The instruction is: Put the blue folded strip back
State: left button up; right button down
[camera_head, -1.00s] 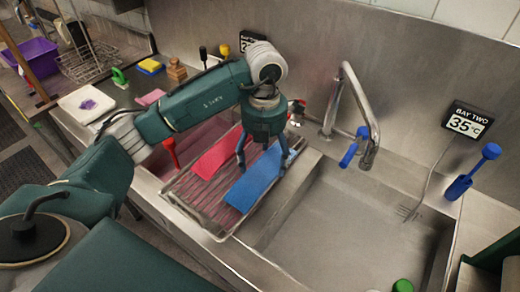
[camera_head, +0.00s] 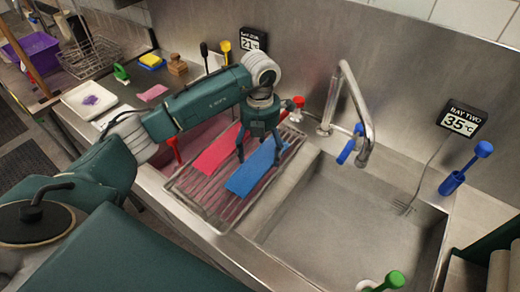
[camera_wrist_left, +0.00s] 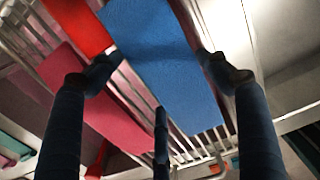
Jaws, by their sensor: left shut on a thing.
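The blue folded strip (camera_head: 246,179) is at the right part of the wire rack (camera_head: 213,212), over its bars. My left gripper (camera_head: 258,152) points down over it and is shut on it. In the left wrist view the blue strip (camera_wrist_left: 165,60) runs between the fingers. Whether it rests fully on the bars or hangs just above them I cannot tell. A pink-red strip (camera_head: 214,153) lies on the rack to its left, apart from it. My right gripper is out of view.
The rack bridges the divider beside an empty steel sink (camera_head: 340,225) with a tap (camera_head: 352,110). A "BAY TWO 35°C" sign (camera_head: 462,120) and a blue handle (camera_head: 466,168) stand at right. A white tray (camera_head: 88,101) and pink sponge (camera_head: 152,92) are on the left counter.

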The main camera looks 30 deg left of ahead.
aim_at(260, 155)
pick_arm(q)
jog(key=o, duration=1.1)
jog(key=shift+c, duration=0.2)
notch_tip(260, 155, up, 12)
jog(key=b, duration=0.2)
jog(key=shift+r, duration=0.15)
